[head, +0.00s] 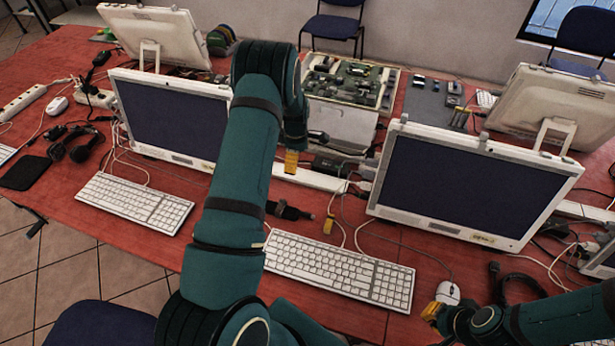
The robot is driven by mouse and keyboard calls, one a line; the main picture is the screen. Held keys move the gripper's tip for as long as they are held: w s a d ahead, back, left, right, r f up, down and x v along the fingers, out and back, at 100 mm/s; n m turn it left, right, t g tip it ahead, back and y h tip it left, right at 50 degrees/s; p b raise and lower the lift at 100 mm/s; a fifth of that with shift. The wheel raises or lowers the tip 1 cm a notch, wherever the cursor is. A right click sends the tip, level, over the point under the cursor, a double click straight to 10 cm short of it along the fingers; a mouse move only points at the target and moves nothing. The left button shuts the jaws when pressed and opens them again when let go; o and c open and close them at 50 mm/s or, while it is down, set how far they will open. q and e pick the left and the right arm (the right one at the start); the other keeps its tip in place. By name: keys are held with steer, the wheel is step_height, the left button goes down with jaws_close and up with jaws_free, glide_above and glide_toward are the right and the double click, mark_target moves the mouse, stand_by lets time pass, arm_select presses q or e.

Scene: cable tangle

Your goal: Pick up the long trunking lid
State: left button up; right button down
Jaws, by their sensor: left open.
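A long white strip (318,179), which looks like the trunking lid, lies across the red table behind the keyboards. It shows between the two front monitors, and a further white length shows right of the right monitor. Whether lid and trunking are separate pieces I cannot tell. My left gripper (291,161) points down at the strip's visible left part, with a yellow fingertip in front of it. It is open, and contact is unclear. My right gripper (432,311) is at the front right, with yellow tips close to a white mouse (448,293); its opening is unclear.
Two front monitors (175,118) (465,185) flank the strip. A white keyboard (338,270) lies in front. Loose cables and a small yellow piece (328,225) lie between strip and keyboard. A case with a circuit board (350,82) stands behind.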

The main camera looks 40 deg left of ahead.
mark_target(298, 174)
arm_select(q)
steer(key=shift+f, duration=3.85)
steer(key=c, duration=1.2)
